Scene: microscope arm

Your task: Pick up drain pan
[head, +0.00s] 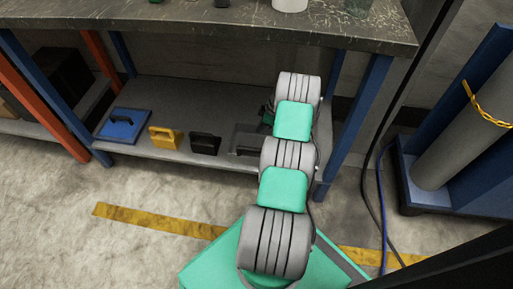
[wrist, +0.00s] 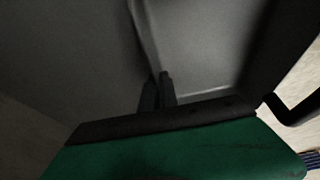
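In the wrist view a grey sheet-like surface with a thin raised edge, apparently the drain pan (wrist: 195,50), fills most of the picture. My gripper (wrist: 157,80) has its two dark fingers close together, with the thin edge running down between them. They look shut on that edge, though the dim light hides the contact. In the head view a dark grey object (head: 246,140), perhaps the same pan, sits on the lower shelf, partly behind my arm. My gripper is hidden behind my arm there.
The lower shelf (head: 200,92) also bears a blue item with a dark handle (head: 122,124), a yellow case (head: 165,137) and a black case (head: 205,143). The worktop (head: 200,28) overhangs it. A blue table leg (head: 353,115) stands right of my arm.

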